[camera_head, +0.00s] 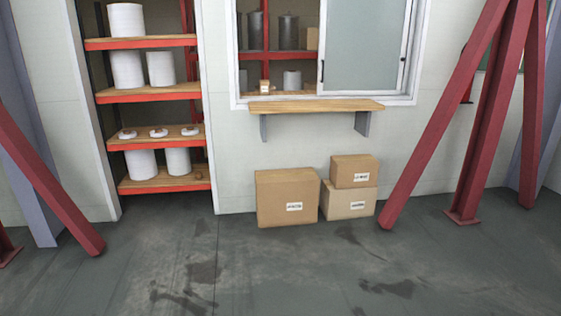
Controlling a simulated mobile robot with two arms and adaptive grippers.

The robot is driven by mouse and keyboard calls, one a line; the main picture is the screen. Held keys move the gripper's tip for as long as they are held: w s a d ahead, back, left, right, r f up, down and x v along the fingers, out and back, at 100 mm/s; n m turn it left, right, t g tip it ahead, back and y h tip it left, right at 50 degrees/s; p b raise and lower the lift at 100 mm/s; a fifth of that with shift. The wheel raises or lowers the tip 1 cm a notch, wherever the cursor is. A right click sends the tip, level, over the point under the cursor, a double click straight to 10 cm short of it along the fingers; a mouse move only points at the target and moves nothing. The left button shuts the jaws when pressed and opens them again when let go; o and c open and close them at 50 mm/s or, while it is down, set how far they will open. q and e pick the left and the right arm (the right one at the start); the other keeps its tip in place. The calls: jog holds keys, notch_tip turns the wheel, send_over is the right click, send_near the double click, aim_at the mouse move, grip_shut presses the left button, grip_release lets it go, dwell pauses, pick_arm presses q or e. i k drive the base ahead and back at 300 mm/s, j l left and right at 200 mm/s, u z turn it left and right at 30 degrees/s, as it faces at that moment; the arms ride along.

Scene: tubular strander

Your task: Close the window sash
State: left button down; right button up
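The window sash (362,47) is a pale glass pane in a white frame. It stands at the right side of the window opening. A dark handle (322,71) is on its left edge. The left part of the window frame (236,60) is open, and shelves with grey containers show through it. A wooden ledge (316,105) on grey brackets sits below the window. Neither of my grippers is in view.
Cardboard boxes (287,197) stand on the floor under the ledge. Red slanted beams (484,120) rise at the right, and another red beam (50,185) is at the left. A shelf rack (150,96) with white spools is left of the window. The floor in front is clear.

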aim_at(324, 13)
jog(key=i+z, duration=0.2)
jog(key=i, duration=0.3)
jog(key=i+j+z, duration=0.1)
jog(key=i+z, duration=0.15)
jog(key=i, duration=0.2)
jog(key=i+j+z, duration=0.2)
jog(key=i, duration=0.3)
jog(key=i+l+z, duration=0.25)
jog(key=i+z, duration=0.15)
jog(key=i, duration=0.2)
jog(key=i+z, duration=0.4)
jog(key=i, duration=0.25)
jog(key=i+j+z, duration=0.15)
jog(key=i+z, duration=0.25)
jog(key=i, duration=0.2)
